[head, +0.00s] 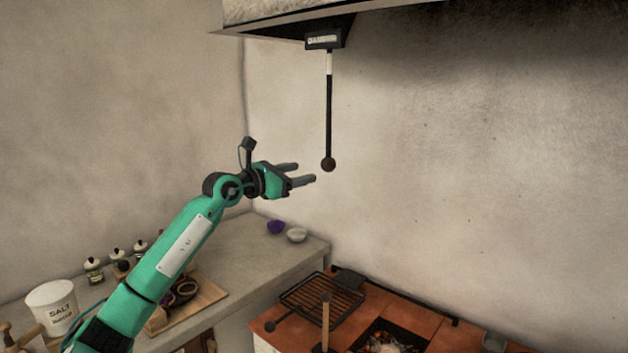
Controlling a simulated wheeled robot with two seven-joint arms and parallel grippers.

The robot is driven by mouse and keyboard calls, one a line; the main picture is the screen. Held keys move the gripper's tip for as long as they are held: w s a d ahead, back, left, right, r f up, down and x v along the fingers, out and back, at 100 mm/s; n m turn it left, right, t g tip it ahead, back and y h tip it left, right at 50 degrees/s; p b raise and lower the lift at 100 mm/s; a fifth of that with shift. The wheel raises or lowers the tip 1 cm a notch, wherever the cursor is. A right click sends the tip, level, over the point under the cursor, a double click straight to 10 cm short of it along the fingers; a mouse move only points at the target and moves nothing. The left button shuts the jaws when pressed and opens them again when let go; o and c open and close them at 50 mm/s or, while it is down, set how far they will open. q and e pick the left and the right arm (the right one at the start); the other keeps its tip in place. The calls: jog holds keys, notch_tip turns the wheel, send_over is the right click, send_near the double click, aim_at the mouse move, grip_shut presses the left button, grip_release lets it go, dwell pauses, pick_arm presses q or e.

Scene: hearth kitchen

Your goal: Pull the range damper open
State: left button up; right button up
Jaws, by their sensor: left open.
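The range damper is a dark box with a white label (324,39) under the hood's front edge. A thin black rod (329,110) with a white band near its top hangs straight down from it and ends in a dark round knob (328,164). My left gripper (307,174) is open and empty, with its two fingers pointing right toward the knob. In the picture, the fingertips are a little left of the knob and slightly below it, with a gap between. How they differ in depth is hard to tell. My right gripper is not in view.
The hood (290,14) overhangs at the top. Below is the brick-red range (400,312) with a grill rack (322,298), an upright wooden handle and an opening of embers. The grey counter (235,255) holds two small bowls, a wooden tray, jars and a salt crock (54,306).

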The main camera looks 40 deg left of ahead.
pick_arm(q)
jog(key=b+v, duration=0.1)
jog(key=v, duration=0.2)
jog(key=shift+s, duration=0.3)
jog(key=shift+a, duration=0.1)
